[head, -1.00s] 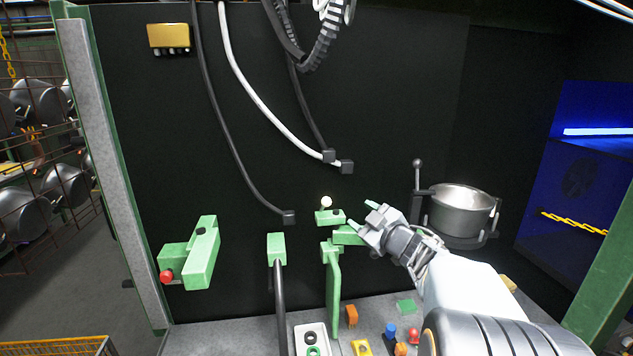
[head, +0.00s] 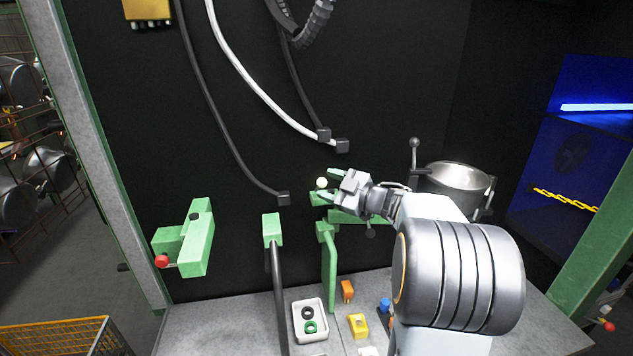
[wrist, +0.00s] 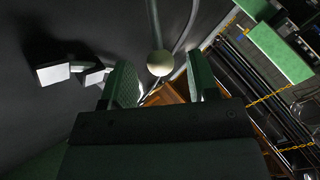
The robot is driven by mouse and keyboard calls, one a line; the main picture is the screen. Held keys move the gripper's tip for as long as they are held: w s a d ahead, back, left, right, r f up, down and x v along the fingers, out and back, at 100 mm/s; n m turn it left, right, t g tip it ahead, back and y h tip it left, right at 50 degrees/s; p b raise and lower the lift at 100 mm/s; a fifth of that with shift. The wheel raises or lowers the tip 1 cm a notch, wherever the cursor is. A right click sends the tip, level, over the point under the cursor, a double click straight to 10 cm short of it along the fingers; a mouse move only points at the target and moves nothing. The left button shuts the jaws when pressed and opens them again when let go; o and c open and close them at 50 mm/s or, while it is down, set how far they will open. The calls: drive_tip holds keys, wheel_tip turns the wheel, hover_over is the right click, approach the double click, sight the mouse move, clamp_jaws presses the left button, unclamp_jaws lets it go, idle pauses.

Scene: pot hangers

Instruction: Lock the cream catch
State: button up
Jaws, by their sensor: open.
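The cream catch shows as a round cream ball knob (head: 322,183) on a green block (head: 318,198) against the black back panel. My gripper (head: 329,184) is open, with one finger above and one below the knob in the head view. In the wrist view the cream knob (wrist: 160,63) sits between my two green fingers (wrist: 159,84), with visible gaps on both sides. It is near their tips, and I cannot tell its exact depth. A grey rod runs from the knob. My gripper hides part of the green block.
A green lever with a red ball (head: 162,261) is at left. A steel pot (head: 455,185) hangs at right. Cables (head: 283,199) hang above. A white tray (head: 311,321) and small coloured parts lie on the bench.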

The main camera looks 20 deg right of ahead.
drive_tip(key=shift+x, duration=2.1)
drive_tip(key=shift+c, duration=0.2)
clamp_jaws()
